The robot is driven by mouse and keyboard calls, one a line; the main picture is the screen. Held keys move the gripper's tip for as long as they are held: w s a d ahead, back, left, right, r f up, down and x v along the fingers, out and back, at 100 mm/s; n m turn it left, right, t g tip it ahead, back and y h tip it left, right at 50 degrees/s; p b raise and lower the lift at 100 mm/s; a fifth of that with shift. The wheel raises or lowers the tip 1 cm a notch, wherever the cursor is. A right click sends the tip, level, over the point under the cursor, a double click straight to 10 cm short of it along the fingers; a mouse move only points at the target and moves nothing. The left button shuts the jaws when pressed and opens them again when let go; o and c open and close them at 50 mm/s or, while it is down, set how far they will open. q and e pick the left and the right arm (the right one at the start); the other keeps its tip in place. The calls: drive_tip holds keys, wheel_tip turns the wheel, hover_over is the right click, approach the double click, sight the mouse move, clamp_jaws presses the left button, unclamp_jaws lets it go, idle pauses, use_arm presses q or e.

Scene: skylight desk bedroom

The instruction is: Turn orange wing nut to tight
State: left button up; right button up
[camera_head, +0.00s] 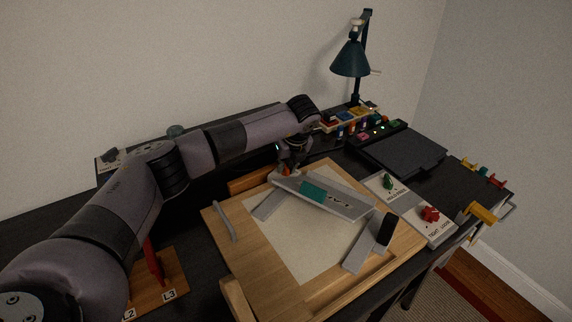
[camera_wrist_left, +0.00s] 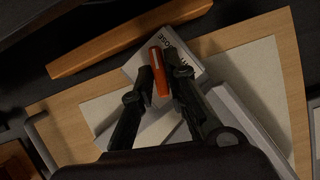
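The orange wing nut (camera_wrist_left: 160,72) stands on a white label plate (camera_wrist_left: 140,62) in the left wrist view, its long wing between my fingers. My left gripper (camera_wrist_left: 160,75) has a black fingertip on each side of it, and both appear to touch it. In the head view my left gripper (camera_head: 289,167) reaches down at the back edge of the drawing board (camera_head: 232,248). Only a bit of orange (camera_head: 286,172) shows there, mostly hidden by the gripper. The plate's lettering is partly covered; part of "LOOSE" seems readable. My right gripper is not in view.
A grey bar with a teal block (camera_head: 312,190) lies across the board. A lamp (camera_head: 351,58) and several coloured blocks stand behind. A wooden stand (camera_head: 155,275) is at lower left.

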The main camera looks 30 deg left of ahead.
use_arm(q)
clamp_jaws()
